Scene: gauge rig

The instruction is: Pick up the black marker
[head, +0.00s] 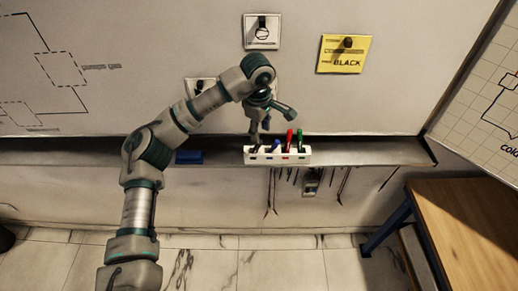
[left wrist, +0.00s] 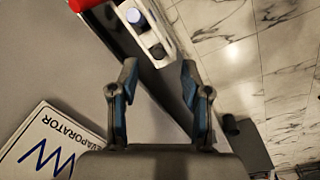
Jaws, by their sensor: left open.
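The black marker (head: 258,148) stands in the leftmost slot of a white holder (head: 277,160) on the ledge under the whiteboard. In the left wrist view its dark end (left wrist: 158,50) shows in the holder (left wrist: 152,38), just beyond the gap between my fingertips. My left gripper (head: 261,128) is open and empty, above the left end of the holder. Its two fingers show apart in the left wrist view (left wrist: 159,70). Neither finger is seen closed on the marker. My right gripper is not in view.
Blue (head: 277,145), red (head: 289,139) and green (head: 299,140) markers stand right of the black one. A blue block (head: 189,157) lies left on the ledge (head: 350,151). A yellow card reading BLACK (head: 345,62) is on the board. A wooden table (head: 470,225) stands at right.

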